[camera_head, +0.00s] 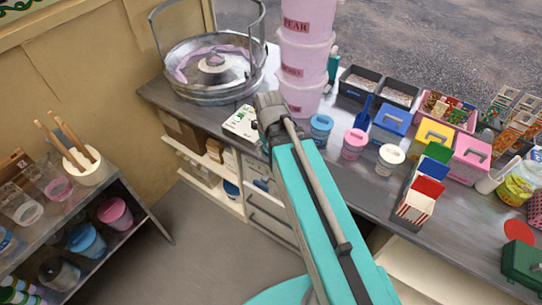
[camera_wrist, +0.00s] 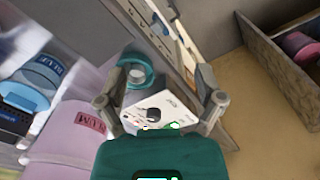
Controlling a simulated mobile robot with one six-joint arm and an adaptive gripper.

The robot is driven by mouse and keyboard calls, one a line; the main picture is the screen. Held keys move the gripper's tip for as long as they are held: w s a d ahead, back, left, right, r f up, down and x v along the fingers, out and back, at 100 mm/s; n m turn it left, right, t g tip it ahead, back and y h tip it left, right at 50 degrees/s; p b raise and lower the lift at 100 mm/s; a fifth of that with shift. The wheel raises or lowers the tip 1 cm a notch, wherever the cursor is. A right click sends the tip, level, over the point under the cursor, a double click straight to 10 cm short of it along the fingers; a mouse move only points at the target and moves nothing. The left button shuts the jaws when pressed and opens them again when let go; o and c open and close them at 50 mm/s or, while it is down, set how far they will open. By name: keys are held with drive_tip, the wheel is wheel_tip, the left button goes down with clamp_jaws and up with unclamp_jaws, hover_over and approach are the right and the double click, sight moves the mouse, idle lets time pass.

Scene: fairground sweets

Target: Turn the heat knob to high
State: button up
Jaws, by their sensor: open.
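The heat knob is a small black dial (camera_wrist: 153,114) on a white control box (camera_wrist: 160,103) in the wrist view. The box has dark lettering and a green spot near the knob. In the head view the white box (camera_head: 240,123) lies on the counter, left of my gripper (camera_head: 269,104); the knob is too small to make out there. In the wrist view my gripper (camera_wrist: 166,76) is open, its two fingers apart on either side of the box. Nothing is held. The knob's pointer setting cannot be read. My gripper's body hides the box's near edge.
The metal floss pan (camera_head: 212,68) stands behind the box. Stacked pink tubs (camera_head: 303,60) rise just behind my gripper. A blue tub (camera_head: 320,128) and a pink tub (camera_head: 355,143) stand to the right. A shelf of cups (camera_head: 75,210) is at left; floor between is clear.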

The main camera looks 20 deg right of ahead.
drive_tip(key=shift+s+f+m, duration=0.15)
drive_tip(key=shift+s+m, duration=0.2)
drive_tip(key=shift+s, duration=0.15)
drive_tip(key=shift+s+f+m, duration=0.15)
drive_tip(key=shift+s+m, duration=0.2)
drive_tip(key=shift+s, duration=0.15)
